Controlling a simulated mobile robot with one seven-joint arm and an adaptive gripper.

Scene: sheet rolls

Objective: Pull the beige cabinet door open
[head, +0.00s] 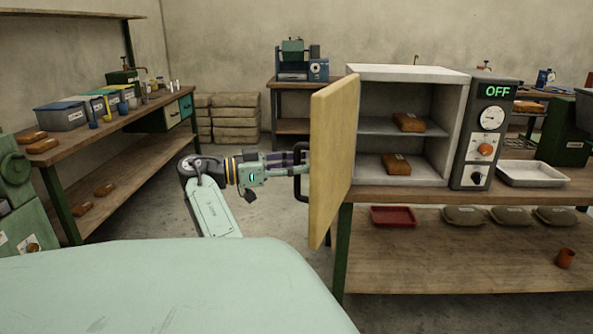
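The beige cabinet door (333,158) stands swung open, roughly square to the front of the grey cabinet (408,74). A dark handle (303,150) is on the door's left face. My gripper (301,170) is at this handle, to the left of the door, with its fingers around or right beside the bar. The fingertips are small and partly merged with the handle, so I cannot tell whether they are closed on it. Inside the cabinet, one brown packet (409,122) lies on the middle shelf and another (396,164) lies on the bottom.
The cabinet stands on a wooden bench (470,192). A control box reading OFF (484,134) and a white tray (532,174) are to its right. A red tray (393,216) is on the lower shelf. A long workbench (110,125) lines the left wall, with floor between.

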